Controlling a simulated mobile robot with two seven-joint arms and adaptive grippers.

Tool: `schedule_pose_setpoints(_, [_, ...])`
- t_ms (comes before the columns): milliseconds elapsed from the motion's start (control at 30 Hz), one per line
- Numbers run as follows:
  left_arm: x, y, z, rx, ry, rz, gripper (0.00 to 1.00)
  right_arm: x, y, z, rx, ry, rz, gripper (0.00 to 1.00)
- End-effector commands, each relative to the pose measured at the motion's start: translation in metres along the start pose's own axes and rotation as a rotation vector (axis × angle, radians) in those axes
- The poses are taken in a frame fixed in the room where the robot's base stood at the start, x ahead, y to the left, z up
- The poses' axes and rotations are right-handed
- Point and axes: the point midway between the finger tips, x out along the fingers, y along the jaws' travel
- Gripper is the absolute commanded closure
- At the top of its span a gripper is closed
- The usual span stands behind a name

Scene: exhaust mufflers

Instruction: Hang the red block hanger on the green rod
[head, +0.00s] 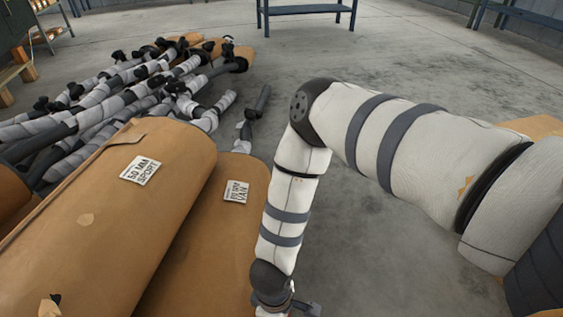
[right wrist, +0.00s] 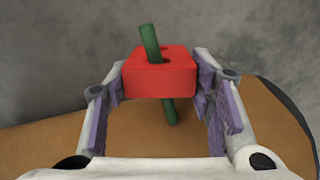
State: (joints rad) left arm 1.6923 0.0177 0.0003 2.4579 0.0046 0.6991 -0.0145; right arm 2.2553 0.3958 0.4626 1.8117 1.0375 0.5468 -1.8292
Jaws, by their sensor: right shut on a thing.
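In the right wrist view, the red block hanger (right wrist: 170,78) sits between the purple-padded fingers of my right gripper (right wrist: 160,72), which is shut on it. The green rod (right wrist: 150,42) slants up out of the block's top, and its lower part (right wrist: 170,112) shows below the block. The rod appears to run through an opening in the block; its middle is hidden inside. In the head view, my right gripper is only partly seen at the bottom edge, beside the brown muffler; the block and rod do not show there. My left gripper is not in view.
Several wrapped grey pipes (head: 125,90) lie in a pile behind. The concrete floor (head: 330,90) beyond is open, with a blue table (head: 305,10) at the back.

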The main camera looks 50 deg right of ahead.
Motion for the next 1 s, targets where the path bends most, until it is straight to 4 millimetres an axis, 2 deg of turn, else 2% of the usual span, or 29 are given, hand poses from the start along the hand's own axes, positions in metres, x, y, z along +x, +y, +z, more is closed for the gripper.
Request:
schedule_pose_setpoints(33, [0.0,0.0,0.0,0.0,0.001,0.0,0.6,-0.003,-0.001,-0.005,0.0,0.011,-0.002,0.94])
schedule_pose_setpoints(300, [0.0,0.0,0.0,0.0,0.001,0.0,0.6,-0.003,0.0,-0.005,0.001,0.011,-0.002,0.94])
schedule_pose_setpoints(333, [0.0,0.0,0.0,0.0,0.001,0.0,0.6,-0.003,0.0,-0.005,0.001,0.011,-0.002,0.44])
schedule_pose_setpoints(400, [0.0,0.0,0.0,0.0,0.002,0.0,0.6,-0.002,0.0,-0.004,0.001,0.009,-0.001,0.28])
schedule_pose_setpoints(767, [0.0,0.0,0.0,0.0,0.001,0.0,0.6,-0.005,0.0,-0.002,0.001,0.004,0.0,0.27])
schedule_pose_setpoints(867, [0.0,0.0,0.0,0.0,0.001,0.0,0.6,-0.024,0.0,-0.003,0.0,0.006,0.0,0.27])
schedule_pose_setpoints(1000, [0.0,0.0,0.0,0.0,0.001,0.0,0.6,-0.064,0.001,-0.003,-0.002,0.008,0.001,0.27])
